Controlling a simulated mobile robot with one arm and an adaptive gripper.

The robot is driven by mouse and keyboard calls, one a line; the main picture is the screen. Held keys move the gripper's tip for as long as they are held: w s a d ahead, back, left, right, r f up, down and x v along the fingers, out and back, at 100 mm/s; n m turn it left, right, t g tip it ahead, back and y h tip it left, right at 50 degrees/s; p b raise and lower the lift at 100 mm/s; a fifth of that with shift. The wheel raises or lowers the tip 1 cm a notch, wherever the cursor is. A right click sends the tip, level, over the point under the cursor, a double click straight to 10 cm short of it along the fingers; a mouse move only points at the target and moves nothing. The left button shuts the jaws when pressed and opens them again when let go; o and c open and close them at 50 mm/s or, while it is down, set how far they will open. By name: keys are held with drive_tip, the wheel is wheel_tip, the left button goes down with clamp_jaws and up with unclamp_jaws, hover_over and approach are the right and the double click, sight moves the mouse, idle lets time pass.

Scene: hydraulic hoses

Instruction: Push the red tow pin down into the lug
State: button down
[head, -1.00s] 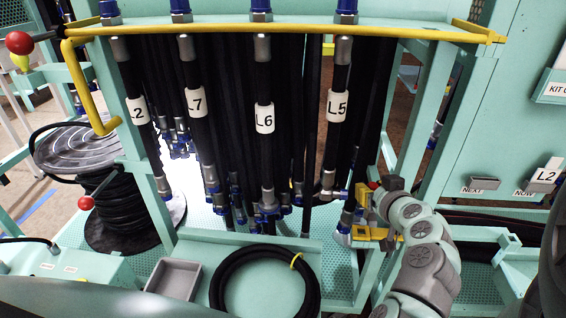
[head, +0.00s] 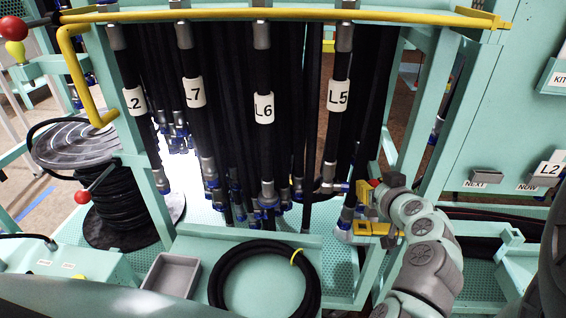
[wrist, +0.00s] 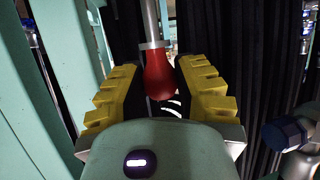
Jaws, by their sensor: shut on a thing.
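The red tow pin (wrist: 160,75) shows in the wrist view as a red grip with a pale collar and a grey rod running to the top edge. My gripper (wrist: 157,92) has its yellow-backed black pads on both sides of the red grip and is shut on it. In the head view my gripper (head: 367,212) is at the lower right of the hose rack, beside its green post. A small red spot (head: 374,183) shows next to the fingers there. I cannot make out the lug, nor how deep the pin sits.
Black hoses with labels such as L5 (head: 338,95) and L6 (head: 264,107) hang left of my gripper. A blue-capped fitting (wrist: 285,134) is close on the right in the wrist view. A grey tray (head: 171,275) and a coiled hose (head: 222,285) lie in front.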

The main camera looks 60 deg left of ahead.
drive_tip(key=shift+s+a+f+b, duration=0.1)
drive_tip(key=shift+f+b, duration=4.7)
drive_tip(key=shift+b, duration=0.1)
drive_tip(key=c, duration=0.7)
unclamp_jaws()
drive_tip(key=v, duration=0.7)
drive_tip(key=shift+d, duration=0.3)
